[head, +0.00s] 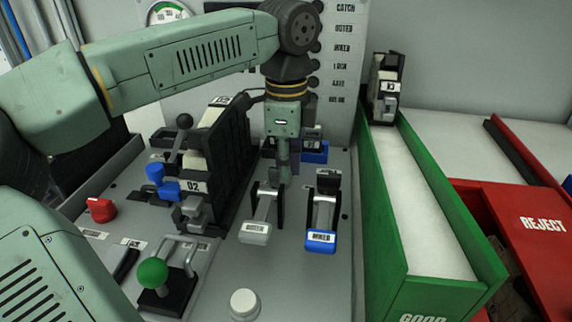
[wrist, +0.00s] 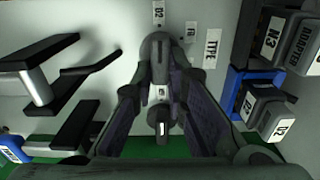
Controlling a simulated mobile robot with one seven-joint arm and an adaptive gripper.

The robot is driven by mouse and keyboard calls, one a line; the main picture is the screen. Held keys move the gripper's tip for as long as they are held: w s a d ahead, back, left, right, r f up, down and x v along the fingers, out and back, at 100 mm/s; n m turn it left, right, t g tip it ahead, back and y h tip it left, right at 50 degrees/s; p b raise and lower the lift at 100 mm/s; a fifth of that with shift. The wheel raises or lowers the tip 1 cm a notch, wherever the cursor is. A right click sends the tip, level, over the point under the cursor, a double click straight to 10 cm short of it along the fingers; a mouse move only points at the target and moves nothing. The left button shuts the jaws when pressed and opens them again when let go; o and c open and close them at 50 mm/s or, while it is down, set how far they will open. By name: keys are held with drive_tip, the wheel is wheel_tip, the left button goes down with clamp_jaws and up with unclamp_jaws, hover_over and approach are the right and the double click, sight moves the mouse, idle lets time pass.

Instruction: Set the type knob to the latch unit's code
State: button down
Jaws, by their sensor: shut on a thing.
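My gripper (head: 284,176) points down at the grey panel, behind the two levers. In the wrist view my gripper (wrist: 160,118) has its fingers on both sides of a dark grey knob (wrist: 158,60), shut on it. A TYPE label (wrist: 211,48) is on the panel beside this knob. An 02 label (wrist: 158,14) and smaller code labels lie around it. The knob's pointer setting is not clear. In the head view my gripper hides the knob. A unit in the black upright fixture (head: 228,140) bears an 02 label (head: 193,186); I cannot tell whether it is the latch unit.
Levers marked OUTER (head: 257,228) and INNER (head: 321,240) stand close in front of my gripper. A green-ball lever (head: 153,273), red knob (head: 101,209) and white button (head: 244,304) are nearer. The green GOOD chute (head: 400,225) and red REJECT bin (head: 520,215) are right.

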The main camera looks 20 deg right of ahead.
drive_tip(key=shift+n, duration=0.3)
drive_tip(key=c, duration=1.6)
unclamp_jaws()
wheel_tip(320, 180, up, 12)
